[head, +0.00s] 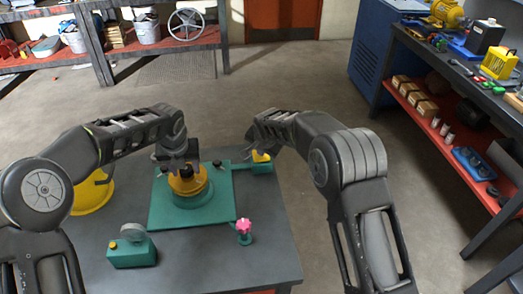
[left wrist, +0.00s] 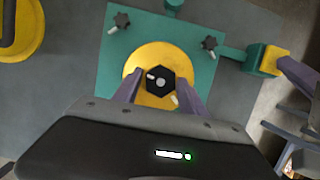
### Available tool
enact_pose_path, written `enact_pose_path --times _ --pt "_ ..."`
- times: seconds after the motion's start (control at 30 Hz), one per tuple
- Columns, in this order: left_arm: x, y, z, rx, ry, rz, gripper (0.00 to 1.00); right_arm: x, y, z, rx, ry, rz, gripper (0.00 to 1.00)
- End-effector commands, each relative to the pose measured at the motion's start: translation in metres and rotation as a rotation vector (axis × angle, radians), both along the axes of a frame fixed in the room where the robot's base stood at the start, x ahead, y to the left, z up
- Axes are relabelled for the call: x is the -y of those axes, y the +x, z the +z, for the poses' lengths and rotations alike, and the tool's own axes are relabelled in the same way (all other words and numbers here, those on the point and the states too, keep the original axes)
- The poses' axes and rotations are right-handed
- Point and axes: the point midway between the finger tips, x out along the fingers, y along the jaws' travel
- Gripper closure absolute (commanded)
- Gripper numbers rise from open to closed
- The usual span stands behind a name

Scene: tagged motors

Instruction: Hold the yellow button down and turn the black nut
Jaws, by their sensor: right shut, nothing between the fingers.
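The black nut (left wrist: 160,82) sits in the middle of a round yellow part (left wrist: 131,68) on the green plate (head: 160,213). In the left wrist view my left gripper (left wrist: 160,88) is open, one finger on each side of the nut, with a gap showing; it also shows from above in the head view (head: 178,163). The yellow button (left wrist: 271,60) is on a green block off the plate's right side. My right gripper's (left wrist: 284,63) purple fingertips are shut and appear to touch the button. In the head view the right arm partly hides the button (head: 262,157).
Black star knobs (left wrist: 121,20) stand at the plate's corners. A pink knob (head: 244,226) and a green box with a gauge (head: 131,252) are near the front. A yellow round thing (head: 93,193) is at the left. The table's right front is clear.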

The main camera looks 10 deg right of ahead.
Motion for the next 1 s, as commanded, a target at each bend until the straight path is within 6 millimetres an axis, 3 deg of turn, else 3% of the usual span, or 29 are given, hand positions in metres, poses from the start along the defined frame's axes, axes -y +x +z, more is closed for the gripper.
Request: enact_pose_path --times 0.4,0.57,0.77,1.0 --pt "-0.0002 0.0000 -0.0003 0.000 0.000 0.000 0.86 0.0004 -0.0015 -0.0029 -0.006 -0.001 -0.001 1.00" --pt "0.0004 0.0001 -0.0003 0.000 0.000 0.026 0.87 0.0004 -0.0016 -0.0030 -0.006 -0.001 -0.001 1.00" --pt "0.0032 0.0010 0.0000 0.002 0.002 0.256 0.87 0.0005 -0.0017 -0.0030 -0.006 -0.001 -0.001 1.00" --pt "0.0047 0.0033 -0.0005 0.003 0.003 0.729 0.91 0.0005 -0.0017 -0.0031 -0.007 -0.002 -0.001 1.00"
